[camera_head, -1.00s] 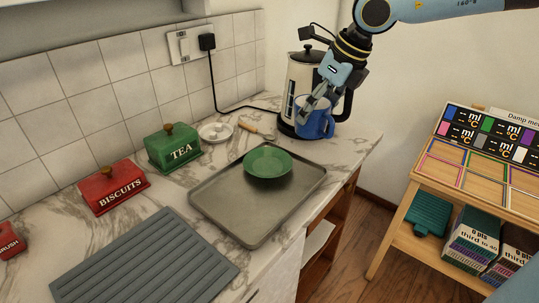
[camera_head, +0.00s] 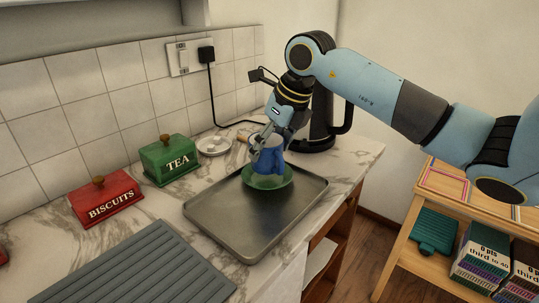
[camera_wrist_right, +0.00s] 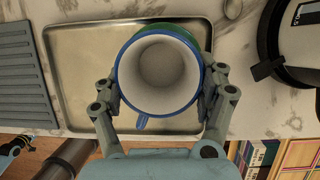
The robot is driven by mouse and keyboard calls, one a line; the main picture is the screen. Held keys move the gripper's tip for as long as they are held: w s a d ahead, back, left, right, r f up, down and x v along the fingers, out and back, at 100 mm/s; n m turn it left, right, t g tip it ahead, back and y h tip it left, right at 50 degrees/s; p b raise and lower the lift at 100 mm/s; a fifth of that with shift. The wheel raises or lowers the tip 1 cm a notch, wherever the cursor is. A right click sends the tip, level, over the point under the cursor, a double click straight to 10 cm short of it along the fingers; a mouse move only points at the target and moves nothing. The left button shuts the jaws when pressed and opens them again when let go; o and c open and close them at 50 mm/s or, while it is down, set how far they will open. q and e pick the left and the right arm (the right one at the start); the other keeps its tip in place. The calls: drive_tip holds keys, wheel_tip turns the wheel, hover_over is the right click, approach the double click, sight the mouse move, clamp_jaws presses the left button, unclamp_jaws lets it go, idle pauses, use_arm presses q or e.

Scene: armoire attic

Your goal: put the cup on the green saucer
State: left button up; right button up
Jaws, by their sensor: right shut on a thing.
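The blue cup (camera_head: 269,160) is upright, with a white inside, and is held in my right gripper (camera_head: 261,146). It is over the middle of the green saucer (camera_head: 267,184); I cannot tell whether its base touches the saucer. In the right wrist view the cup (camera_wrist_right: 160,72) opens toward the camera between the two fingers of the right gripper (camera_wrist_right: 162,90). Its handle points to the bottom of that view. Only part of the saucer's green rim (camera_wrist_right: 183,27) shows behind the cup there.
The saucer sits on a grey metal tray (camera_head: 240,228). A kettle (camera_head: 320,118) stands behind it. A green TEA box (camera_head: 170,160), a red BISCUITS box (camera_head: 107,200) and a ribbed grey mat (camera_head: 135,270) lie left. A wooden shelf (camera_head: 410,240) stands at right.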

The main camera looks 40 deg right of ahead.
drive_tip(key=shift+f, duration=1.35)
drive_tip(key=o, duration=1.5)
drive_tip(key=shift+r, duration=0.1)
drive_tip(key=v, duration=1.1)
drive_tip(key=shift+s+r, duration=0.15)
drive_tip(key=shift+r, duration=0.25)
